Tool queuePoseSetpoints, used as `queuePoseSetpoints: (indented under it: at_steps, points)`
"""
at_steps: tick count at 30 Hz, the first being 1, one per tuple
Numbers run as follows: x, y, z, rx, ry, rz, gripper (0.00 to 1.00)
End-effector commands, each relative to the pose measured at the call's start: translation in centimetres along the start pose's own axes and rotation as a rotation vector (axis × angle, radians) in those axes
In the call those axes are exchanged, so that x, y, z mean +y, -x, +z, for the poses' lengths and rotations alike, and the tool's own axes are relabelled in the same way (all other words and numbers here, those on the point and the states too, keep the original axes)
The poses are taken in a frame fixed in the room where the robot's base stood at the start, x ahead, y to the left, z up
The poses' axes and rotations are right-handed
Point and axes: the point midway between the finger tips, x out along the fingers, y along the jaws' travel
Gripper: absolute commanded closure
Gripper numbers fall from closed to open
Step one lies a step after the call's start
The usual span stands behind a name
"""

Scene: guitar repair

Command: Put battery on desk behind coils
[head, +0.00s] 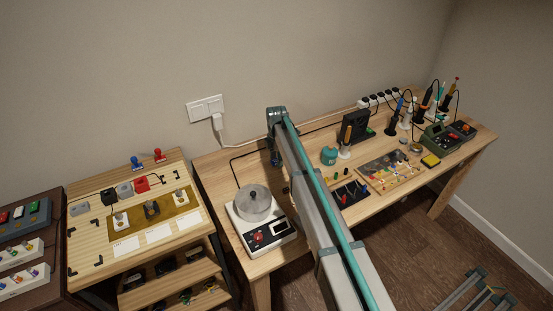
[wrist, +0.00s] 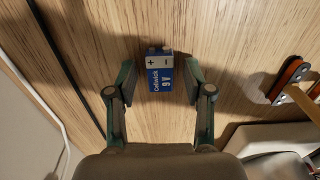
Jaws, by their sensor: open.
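A blue and white 9 V battery (wrist: 160,72) with plus and minus marks is on the wooden desk (wrist: 225,30) in the wrist view. My open gripper (wrist: 160,78) has one finger on each side of it, with a gap on both sides. In the head view my gripper (head: 276,158) is low over the back left of the long desk, and I cannot make out the battery there. An oval orange and black part (wrist: 291,74), possibly a coil, lies to the right in the wrist view. Its identity is unclear.
A white machine with a clear round bowl (head: 256,205) stands at the desk's front left. A dark cable (wrist: 62,70) runs left of the battery. A parts board (head: 390,172), a teal pot (head: 329,155) and several tools are to the right of my arm.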

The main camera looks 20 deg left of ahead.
Motion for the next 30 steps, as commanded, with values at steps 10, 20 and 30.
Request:
queuePoseSetpoints:
  at_steps: [10,20,30]
  points:
    - [0.0,3.1,0.0,-0.001,0.000,0.003,0.48]
    - [0.1,9.3,0.0,-0.001,0.000,0.002,0.48]
    - [0.0,12.3,0.0,0.000,0.000,0.001,0.48]
